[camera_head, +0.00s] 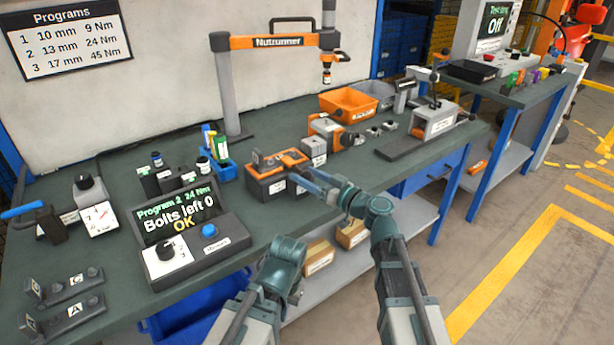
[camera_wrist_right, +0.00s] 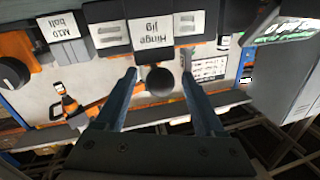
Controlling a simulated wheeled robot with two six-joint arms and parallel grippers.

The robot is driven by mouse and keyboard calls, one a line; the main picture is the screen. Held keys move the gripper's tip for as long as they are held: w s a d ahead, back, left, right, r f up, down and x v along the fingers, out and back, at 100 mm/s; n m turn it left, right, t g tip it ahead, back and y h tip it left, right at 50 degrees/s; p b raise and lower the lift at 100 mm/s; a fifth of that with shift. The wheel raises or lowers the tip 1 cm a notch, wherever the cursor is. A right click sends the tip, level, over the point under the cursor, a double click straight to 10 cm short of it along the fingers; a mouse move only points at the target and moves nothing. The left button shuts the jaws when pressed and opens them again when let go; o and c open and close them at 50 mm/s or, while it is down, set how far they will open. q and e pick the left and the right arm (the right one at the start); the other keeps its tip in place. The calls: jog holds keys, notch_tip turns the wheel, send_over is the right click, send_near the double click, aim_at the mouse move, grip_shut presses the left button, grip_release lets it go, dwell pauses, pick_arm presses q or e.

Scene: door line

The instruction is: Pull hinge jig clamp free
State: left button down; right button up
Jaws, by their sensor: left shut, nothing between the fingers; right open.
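The hinge jig (camera_head: 268,185) is a dark block with a white label and an orange clamp (camera_head: 290,157) on top, at the table's front edge in the head view. In the right wrist view its label (camera_wrist_right: 152,33) reads upside down, and a dark ball knob (camera_wrist_right: 160,82) sits below it. My right gripper (camera_head: 312,182) is open at the jig's right side. Its fingers (camera_wrist_right: 160,75) stand on both sides of the knob, with gaps visible. My left gripper (camera_head: 272,285) is low in front of the table, shut and empty, away from the jig; its fingers are hard to make out.
A control box (camera_head: 188,235) reads "Bolts left 0 OK" at the left. Behind the jig stand a nutrunner frame (camera_head: 228,85), an orange bin (camera_head: 345,103) and small fixtures. A lower shelf (camera_head: 335,270) holds cardboard boxes. Open floor lies to the right.

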jog(key=shift+w+a, duration=0.1)
grip_shut()
dwell(0.4)
dwell(1.0)
